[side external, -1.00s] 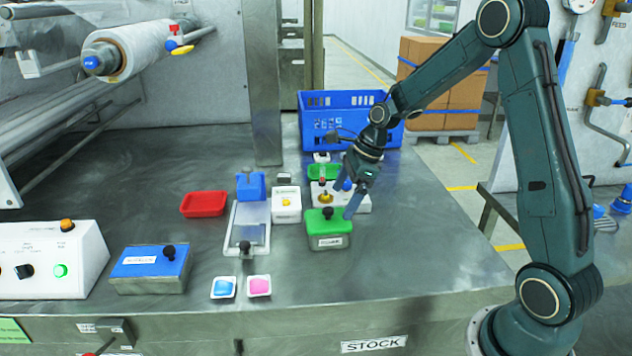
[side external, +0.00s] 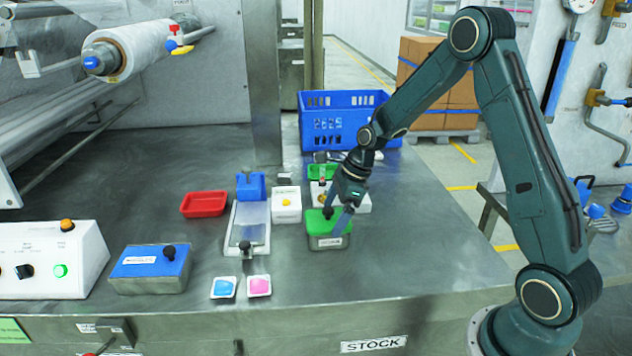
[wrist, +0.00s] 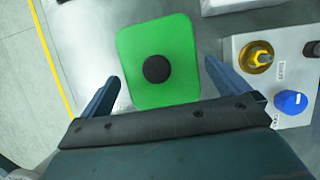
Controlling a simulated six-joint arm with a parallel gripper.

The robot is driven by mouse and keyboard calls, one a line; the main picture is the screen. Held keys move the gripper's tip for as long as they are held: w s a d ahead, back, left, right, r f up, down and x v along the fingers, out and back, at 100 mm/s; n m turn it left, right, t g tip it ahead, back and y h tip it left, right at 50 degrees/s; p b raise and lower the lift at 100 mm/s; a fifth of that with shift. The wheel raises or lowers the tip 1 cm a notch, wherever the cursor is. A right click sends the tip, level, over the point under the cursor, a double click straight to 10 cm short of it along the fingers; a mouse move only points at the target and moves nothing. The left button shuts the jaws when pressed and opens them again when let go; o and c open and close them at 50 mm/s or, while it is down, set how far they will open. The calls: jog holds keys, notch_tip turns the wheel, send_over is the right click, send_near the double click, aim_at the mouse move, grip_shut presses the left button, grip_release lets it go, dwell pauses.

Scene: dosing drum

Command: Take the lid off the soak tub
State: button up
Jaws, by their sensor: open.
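A grey tub (side external: 318,243) with a green lid (side external: 313,222) stands on the steel bench, its front label too small to read surely. The lid looks seated on it. In the wrist view the green lid (wrist: 159,45) has a round black knob (wrist: 156,69) at its middle. My gripper (side external: 333,222) is low over this lid, open and empty. In the wrist view my gripper (wrist: 161,72) has one finger on each side of the knob, both apart from it. The side view hides the knob behind my fingers.
A blue-lidded tub (side external: 150,265) stands at the left. A white block with a yellow fitting and blue knob (wrist: 291,102) stands close beside the green lid. A red tray (side external: 204,204), a scale-like plate (side external: 248,228) and a blue crate (side external: 342,120) stand around.

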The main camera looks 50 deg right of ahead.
aim_at(334, 218)
dwell(0.3)
jog(key=c, duration=0.8)
jog(key=shift+r, duration=0.15)
jog(key=shift+r, duration=4.9)
